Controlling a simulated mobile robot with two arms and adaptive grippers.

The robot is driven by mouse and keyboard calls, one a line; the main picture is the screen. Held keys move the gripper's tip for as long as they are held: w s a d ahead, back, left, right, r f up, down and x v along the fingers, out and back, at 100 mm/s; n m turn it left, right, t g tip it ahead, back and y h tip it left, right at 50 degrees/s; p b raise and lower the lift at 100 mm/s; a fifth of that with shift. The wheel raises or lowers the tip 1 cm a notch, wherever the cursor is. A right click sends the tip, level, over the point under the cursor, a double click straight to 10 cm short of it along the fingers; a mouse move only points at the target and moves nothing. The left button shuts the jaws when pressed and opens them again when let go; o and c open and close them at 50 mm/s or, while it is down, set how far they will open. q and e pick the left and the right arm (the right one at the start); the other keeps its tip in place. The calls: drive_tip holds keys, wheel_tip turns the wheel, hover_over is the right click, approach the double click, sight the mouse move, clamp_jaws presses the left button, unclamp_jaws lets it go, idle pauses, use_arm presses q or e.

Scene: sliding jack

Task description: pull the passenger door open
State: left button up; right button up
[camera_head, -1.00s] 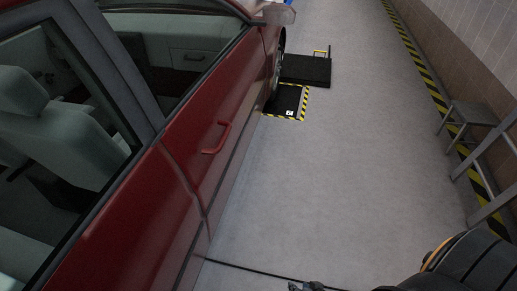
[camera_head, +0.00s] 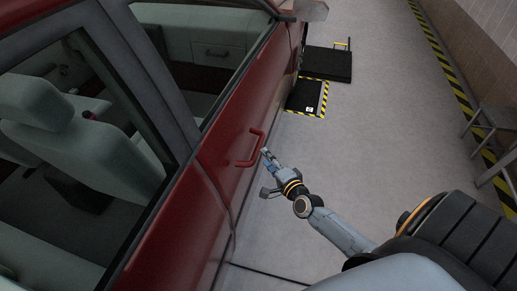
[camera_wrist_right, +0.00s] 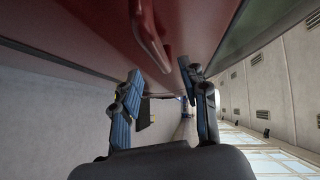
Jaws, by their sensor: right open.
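The red passenger door (camera_head: 222,190) fills the left-middle of the head view and looks closed. Its red bar handle (camera_head: 252,152) stands out from the panel. My right gripper (camera_head: 266,160) is just to the right of the handle, close to it. In the right wrist view the two blue-padded fingers are apart, with the gripper (camera_wrist_right: 160,85) open and empty. The handle (camera_wrist_right: 150,38) shows there beyond the fingertips, between them and above. Whether a finger touches the handle is hard to tell. My left gripper does not show.
A black platform (camera_head: 328,64) and a yellow-and-black bordered floor pad (camera_head: 307,98) lie near the front wheel. A grey metal stand (camera_head: 490,125) is at the right by the wall. The grey floor (camera_head: 390,130) beside the car is clear.

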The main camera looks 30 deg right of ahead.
sight(258, 149)
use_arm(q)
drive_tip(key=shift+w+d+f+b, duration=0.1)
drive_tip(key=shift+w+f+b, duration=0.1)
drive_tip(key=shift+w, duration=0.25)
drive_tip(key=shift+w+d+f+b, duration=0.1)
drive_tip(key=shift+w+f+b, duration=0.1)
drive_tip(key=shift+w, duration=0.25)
use_arm(e)
drive_tip(key=w, duration=0.4)
drive_tip(key=w+f, duration=0.1)
drive_tip(key=w, duration=0.2)
drive_tip(key=shift+d, duration=0.3)
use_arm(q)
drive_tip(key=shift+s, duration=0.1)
use_arm(e)
drive_tip(key=shift+c, duration=0.5)
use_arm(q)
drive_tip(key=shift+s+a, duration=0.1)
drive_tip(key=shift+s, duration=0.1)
use_arm(e)
clamp_jaws()
